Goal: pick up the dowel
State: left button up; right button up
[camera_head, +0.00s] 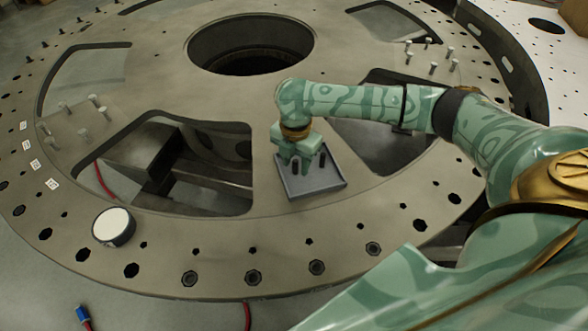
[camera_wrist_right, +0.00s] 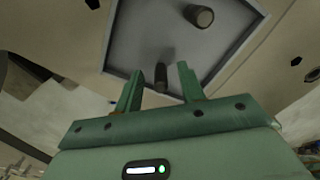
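A shallow grey tray (camera_head: 325,182) lies on the turret plate below my right gripper (camera_head: 295,166). Two short dark cylinders, dowel-like, stand in the tray in the right wrist view. One dowel (camera_wrist_right: 160,77) shows between the two green fingers of my right gripper (camera_wrist_right: 158,70), with a visible gap on each side. The other cylinder (camera_wrist_right: 199,16) stands farther off, clear of the fingers. A dark upright cylinder (camera_head: 322,159) also shows beside the gripper in the head view. The right gripper is open and points down at the tray. My left gripper is out of view.
The round metal turret plate (camera_head: 200,258) has large cut-outs (camera_head: 185,165) and a central hole (camera_head: 250,45). A white-topped round puck (camera_head: 113,227) sits at the front left. Groups of upright pins (camera_head: 432,55) stand on the plate. Bare plate surrounds the tray.

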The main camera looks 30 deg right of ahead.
jog(key=shift+f, duration=0.1)
jog(key=shift+c, duration=0.9)
grip_shut()
